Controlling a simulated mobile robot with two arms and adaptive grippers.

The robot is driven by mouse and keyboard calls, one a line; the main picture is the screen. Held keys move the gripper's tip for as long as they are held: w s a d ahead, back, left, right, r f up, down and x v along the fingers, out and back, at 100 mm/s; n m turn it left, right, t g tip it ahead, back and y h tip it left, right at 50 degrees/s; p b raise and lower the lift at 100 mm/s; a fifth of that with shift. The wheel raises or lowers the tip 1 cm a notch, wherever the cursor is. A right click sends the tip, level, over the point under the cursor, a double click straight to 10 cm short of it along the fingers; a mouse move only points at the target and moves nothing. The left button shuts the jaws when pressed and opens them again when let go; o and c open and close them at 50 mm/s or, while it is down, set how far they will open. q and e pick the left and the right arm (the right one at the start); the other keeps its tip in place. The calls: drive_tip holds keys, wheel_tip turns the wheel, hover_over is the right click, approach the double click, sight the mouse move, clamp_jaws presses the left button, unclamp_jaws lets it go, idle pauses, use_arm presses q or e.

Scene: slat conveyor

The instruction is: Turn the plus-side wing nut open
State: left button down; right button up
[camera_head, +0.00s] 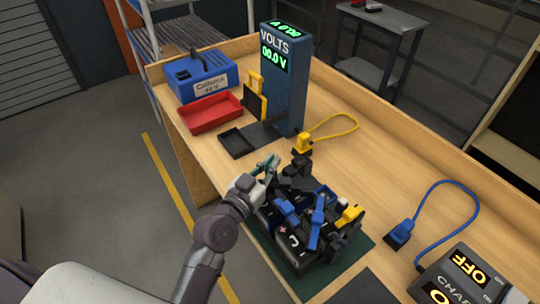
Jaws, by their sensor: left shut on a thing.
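A dark battery-like unit (292,242) with blue levers (318,222) and a yellow part (348,214) sits on a green mat (352,252) near the table's front edge. A small plus mark shows on its near left face. My left gripper (266,170) is at the unit's far left corner, shut on a small teal thing (268,162). The picture is too small to tell whether this is the wing nut. Black parts (296,170) stand just right of the gripper. No wing nut shows clearly. My right gripper is not in view.
A blue-grey volts display tower (283,95) stands behind, reading 00.0 V. A red tray (213,112), a black tray (238,142) and a blue calibrator box (203,76) are at the far left.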

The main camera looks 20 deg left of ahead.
use_arm(q)
drive_tip(key=shift+n+y+p, duration=0.6)
drive_tip(key=shift+y+p, duration=0.05)
drive_tip(key=shift+y, duration=0.25)
drive_tip(key=c, duration=1.3)
unclamp_jaws()
drive_tip(key=shift+s, duration=0.1)
drive_tip(key=s+a, duration=0.1)
drive_tip(key=s, duration=1)
drive_tip(key=shift+s+a, duration=0.3)
drive_tip(key=shift+s, duration=0.05)
